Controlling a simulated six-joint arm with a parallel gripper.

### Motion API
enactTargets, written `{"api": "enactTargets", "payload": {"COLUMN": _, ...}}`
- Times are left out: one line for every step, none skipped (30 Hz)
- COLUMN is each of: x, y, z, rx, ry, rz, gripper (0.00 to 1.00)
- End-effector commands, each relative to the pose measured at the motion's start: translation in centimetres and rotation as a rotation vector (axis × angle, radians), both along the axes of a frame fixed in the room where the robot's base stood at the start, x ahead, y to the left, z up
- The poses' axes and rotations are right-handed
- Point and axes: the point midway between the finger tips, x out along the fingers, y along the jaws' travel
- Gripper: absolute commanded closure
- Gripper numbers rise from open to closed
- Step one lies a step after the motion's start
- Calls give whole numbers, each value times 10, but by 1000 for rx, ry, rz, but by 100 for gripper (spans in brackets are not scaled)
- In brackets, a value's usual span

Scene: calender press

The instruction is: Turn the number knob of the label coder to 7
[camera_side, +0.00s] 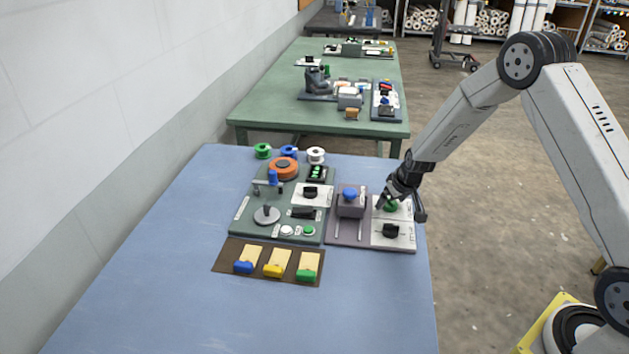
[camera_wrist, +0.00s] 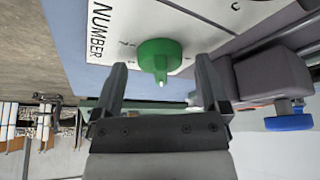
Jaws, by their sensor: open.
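The label coder (camera_side: 345,238) sits at the right side of the blue table, with a grey block and a blue knob (camera_side: 350,193) on its left half. Its green number knob (camera_side: 391,206) is on the white plate at its upper right. In the wrist view the green knob (camera_wrist: 160,56) has a white pointer mark, and the word NUMBER (camera_wrist: 98,30) is printed beside it. Most of the dial's digits are too small or hidden to read. My gripper (camera_wrist: 160,85) is open, its two fingers either side of the knob's line and apparently short of it. Contact cannot be told.
A black knob (camera_side: 391,231) sits below the green one on the same plate. The grey block with the blue knob (camera_wrist: 289,120) stands close beside my gripper. A green panel (camera_side: 240,222) with spools and buttons lies to the left.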

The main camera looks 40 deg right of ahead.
Motion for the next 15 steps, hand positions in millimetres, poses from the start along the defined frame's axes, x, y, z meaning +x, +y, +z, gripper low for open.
{"api": "enactTargets", "payload": {"x": 0, "y": 0, "z": 0, "rx": 0, "ry": 0, "rz": 0, "gripper": 5}}
{"api": "enactTargets", "payload": {"x": 0, "y": 0, "z": 0, "rx": 0, "ry": 0, "rz": 0, "gripper": 5}}
{"api": "enactTargets", "payload": {"x": 0, "y": 0, "z": 1, "rx": 0, "ry": 0, "rz": 0, "gripper": 5}}
{"api": "enactTargets", "payload": {"x": 0, "y": 0, "z": 1, "rx": 0, "ry": 0, "rz": 0, "gripper": 5}}
{"api": "enactTargets", "payload": {"x": -1, "y": 0, "z": 2, "rx": 0, "ry": 0, "rz": 0, "gripper": 5}}
{"api": "enactTargets", "payload": {"x": -1, "y": 0, "z": 3, "rx": 0, "ry": 0, "rz": 0, "gripper": 5}}
{"api": "enactTargets", "payload": {"x": -1, "y": 0, "z": 4, "rx": 0, "ry": 0, "rz": 0, "gripper": 5}}
{"api": "enactTargets", "payload": {"x": -2, "y": 1, "z": 5, "rx": 0, "ry": 0, "rz": 0, "gripper": 5}}
{"api": "enactTargets", "payload": {"x": -3, "y": 1, "z": 7, "rx": 0, "ry": -1, "rz": 0, "gripper": 5}}
{"api": "enactTargets", "payload": {"x": -3, "y": 1, "z": 9, "rx": 0, "ry": -1, "rz": 0, "gripper": 5}}
{"api": "enactTargets", "payload": {"x": -4, "y": 1, "z": 11, "rx": -1, "ry": -1, "rz": 1, "gripper": 5}}
{"api": "enactTargets", "payload": {"x": -5, "y": 1, "z": 14, "rx": -1, "ry": -2, "rz": 1, "gripper": 5}}
{"api": "enactTargets", "payload": {"x": -6, "y": 1, "z": 16, "rx": 0, "ry": -2, "rz": 0, "gripper": 5}}
{"api": "enactTargets", "payload": {"x": -7, "y": 1, "z": 19, "rx": 0, "ry": -2, "rz": 0, "gripper": 5}}
{"api": "enactTargets", "payload": {"x": -9, "y": 2, "z": 22, "rx": 0, "ry": -2, "rz": 0, "gripper": 5}}
